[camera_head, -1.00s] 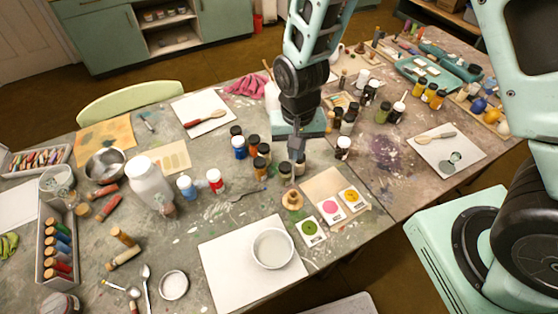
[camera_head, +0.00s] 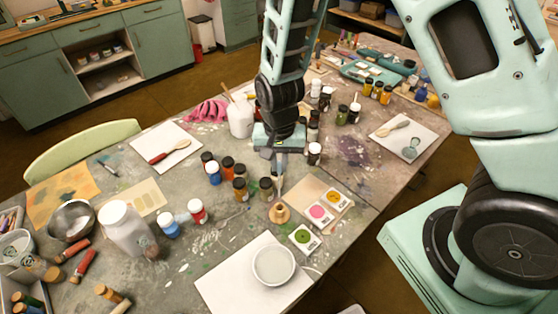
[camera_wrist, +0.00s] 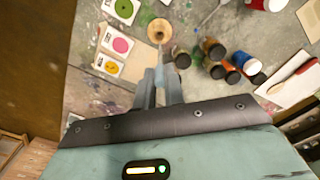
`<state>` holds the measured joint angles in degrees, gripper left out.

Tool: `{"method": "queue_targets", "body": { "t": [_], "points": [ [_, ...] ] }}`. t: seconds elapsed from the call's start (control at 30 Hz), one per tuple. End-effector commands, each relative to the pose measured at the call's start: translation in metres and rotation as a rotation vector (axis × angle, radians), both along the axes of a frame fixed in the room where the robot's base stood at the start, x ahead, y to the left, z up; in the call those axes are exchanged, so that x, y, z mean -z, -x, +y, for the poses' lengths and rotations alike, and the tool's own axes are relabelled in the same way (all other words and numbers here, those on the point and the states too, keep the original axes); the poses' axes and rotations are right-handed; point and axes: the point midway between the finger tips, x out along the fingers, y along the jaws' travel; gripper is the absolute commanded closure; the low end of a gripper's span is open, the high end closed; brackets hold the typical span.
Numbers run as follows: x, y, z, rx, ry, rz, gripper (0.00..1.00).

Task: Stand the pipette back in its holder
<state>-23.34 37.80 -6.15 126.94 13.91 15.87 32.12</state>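The small round wooden holder (camera_head: 279,213) stands upright on the table near the colour cards. It also shows in the wrist view (camera_wrist: 159,31), just beyond the fingertips. My gripper (camera_head: 280,172) points down just behind and above the holder. In the wrist view its two grey fingers (camera_wrist: 158,78) are close together. A thin pale shaft, which looks like the pipette (camera_head: 277,187), comes down from between the fingers toward the holder. Its tip appears close to the holder's top, but I cannot tell whether they touch. Most of the pipette is hidden by the fingers.
Several paint jars (camera_head: 240,189) stand close left of and behind my gripper. Colour cards (camera_head: 319,214) lie right of the holder. A white bowl (camera_head: 273,265) sits on paper in front. A grey thin tool (camera_wrist: 210,14) lies beside the jars.

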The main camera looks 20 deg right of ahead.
Motion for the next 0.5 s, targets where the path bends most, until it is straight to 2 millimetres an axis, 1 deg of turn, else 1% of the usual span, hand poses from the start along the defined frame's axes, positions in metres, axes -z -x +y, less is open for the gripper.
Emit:
{"method": "queue_targets", "body": {
  "t": [0.03,0.5],
  "points": [
    [0.008,0.0,0.0,0.0,0.0,0.0,0.92],
    [0.043,0.0,0.0,-0.001,0.0,0.001,0.92]
  ]
}}
